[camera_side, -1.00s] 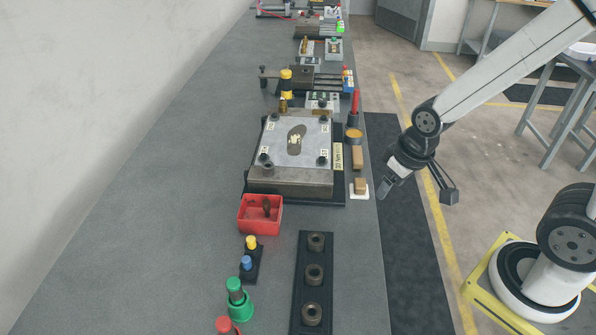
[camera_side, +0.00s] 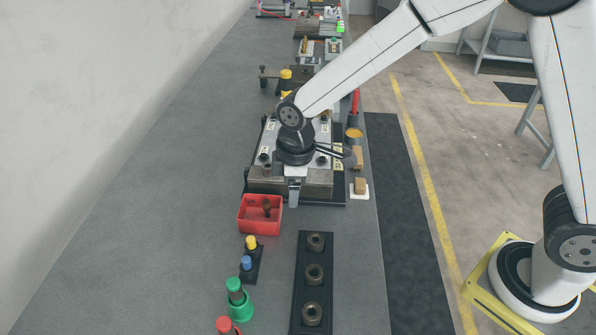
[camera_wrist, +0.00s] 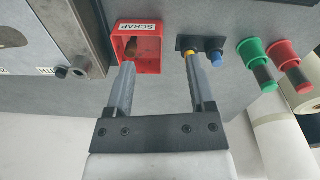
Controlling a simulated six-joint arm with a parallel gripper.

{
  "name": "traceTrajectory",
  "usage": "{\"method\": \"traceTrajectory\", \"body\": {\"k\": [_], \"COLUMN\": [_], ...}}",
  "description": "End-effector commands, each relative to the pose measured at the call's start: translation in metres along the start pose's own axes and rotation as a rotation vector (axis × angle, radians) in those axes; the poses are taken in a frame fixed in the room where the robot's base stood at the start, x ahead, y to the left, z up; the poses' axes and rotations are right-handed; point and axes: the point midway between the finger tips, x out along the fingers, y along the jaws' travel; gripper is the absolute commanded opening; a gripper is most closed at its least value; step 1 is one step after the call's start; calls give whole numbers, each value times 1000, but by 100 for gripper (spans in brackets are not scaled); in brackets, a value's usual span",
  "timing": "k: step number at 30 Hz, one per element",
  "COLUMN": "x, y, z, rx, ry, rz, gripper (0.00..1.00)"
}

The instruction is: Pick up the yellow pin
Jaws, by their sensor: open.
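The yellow pin (camera_side: 251,242) stands in a small black holder (camera_side: 258,262), beside a blue pin (camera_side: 247,262). In the wrist view the yellow pin (camera_wrist: 191,61) shows just beyond the tip of the right-hand finger, which partly covers it. My gripper (camera_side: 294,196) points down at the near edge of the fixture plate, behind and to the right of the pin, apart from it. In the wrist view my gripper (camera_wrist: 160,72) has its two fingers spread wide with nothing between them.
A red SCRAP bin (camera_side: 260,226) with a brown piece in it sits between the fixture block (camera_side: 290,182) and the pin holder. Green (camera_side: 236,298) and red (camera_side: 224,325) capped items stand nearer. A black rail with several rings (camera_side: 314,290) lies to the right.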

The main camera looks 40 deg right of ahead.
Motion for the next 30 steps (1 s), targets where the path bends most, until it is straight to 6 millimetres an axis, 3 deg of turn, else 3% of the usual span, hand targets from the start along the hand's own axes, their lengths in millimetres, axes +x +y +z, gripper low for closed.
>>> {"method": "traceTrajectory", "body": {"k": [3,10,20,30], "x": [10,23,27,50], "y": [-13,-34,-41,-42], "z": [-35,-79,-89,-87], "rx": [-165,-390,-455,-452], "ry": [-21,-46,-54,-55], "rz": [-20,-47,-56,-56], "gripper": [70,70,70,70]}}
